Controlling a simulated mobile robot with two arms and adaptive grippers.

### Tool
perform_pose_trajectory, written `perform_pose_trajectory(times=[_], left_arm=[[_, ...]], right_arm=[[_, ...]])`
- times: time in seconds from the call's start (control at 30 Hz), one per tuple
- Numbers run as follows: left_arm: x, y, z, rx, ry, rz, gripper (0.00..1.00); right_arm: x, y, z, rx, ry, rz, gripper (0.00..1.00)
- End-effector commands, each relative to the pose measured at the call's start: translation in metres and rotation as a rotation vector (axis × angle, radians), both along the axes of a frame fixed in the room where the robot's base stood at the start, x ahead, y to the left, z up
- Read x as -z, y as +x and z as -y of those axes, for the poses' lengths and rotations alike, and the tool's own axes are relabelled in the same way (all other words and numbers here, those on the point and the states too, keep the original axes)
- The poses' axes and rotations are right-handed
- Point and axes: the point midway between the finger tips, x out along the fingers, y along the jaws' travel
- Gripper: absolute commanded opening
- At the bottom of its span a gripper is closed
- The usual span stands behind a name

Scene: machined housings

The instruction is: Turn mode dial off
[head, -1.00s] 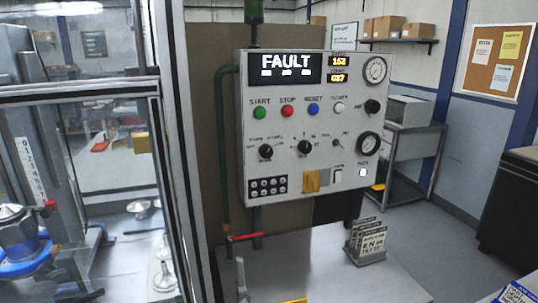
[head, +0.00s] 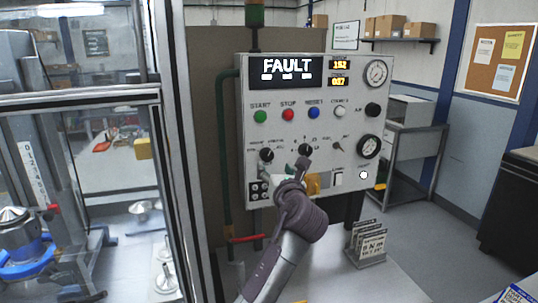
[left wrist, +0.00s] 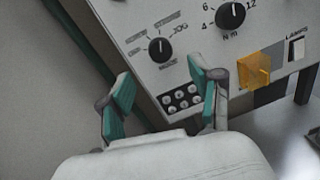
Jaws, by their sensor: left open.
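The mode dial (head: 266,155) is a black round knob at the lower left of the grey control panel. In the left wrist view the dial (left wrist: 159,49) shows the word MODE below it and several labels around it, with JOG on its right. Its pale mark seems to point roughly up; the exact setting is hard to read. My left gripper (head: 285,170) is open and empty in front of the panel, below and right of the dial. In the left wrist view its two green-padded fingers (left wrist: 164,88) stand apart below the dial, not touching it.
A second dial (left wrist: 231,15) marked N m sits right of the mode dial. A block of small round sockets (left wrist: 182,98) and a yellow cover (left wrist: 254,69) lie lower down. The display (head: 287,69) reads FAULT. A glass-walled cabinet frame (head: 165,120) stands left of the panel.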

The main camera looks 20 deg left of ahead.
Motion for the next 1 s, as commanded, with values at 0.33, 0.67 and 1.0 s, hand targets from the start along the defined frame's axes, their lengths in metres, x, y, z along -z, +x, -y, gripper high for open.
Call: perform_pose_trajectory(times=[0.33,0.67,1.0], left_arm=[[-0.002,0.056,-0.032,-0.001,0.0,0.0,0.64],[0.0,0.069,-0.039,0.001,-0.002,0.001,0.64],[0.0,0.068,-0.038,0.001,-0.003,0.001,0.33]], right_arm=[[-0.019,0.001,0.001,0.0,-0.001,0.001,0.0],[-0.021,0.001,0.002,0.0,-0.002,0.001,0.0],[-0.021,0.001,0.002,0.0,-0.002,0.001,0.0]])
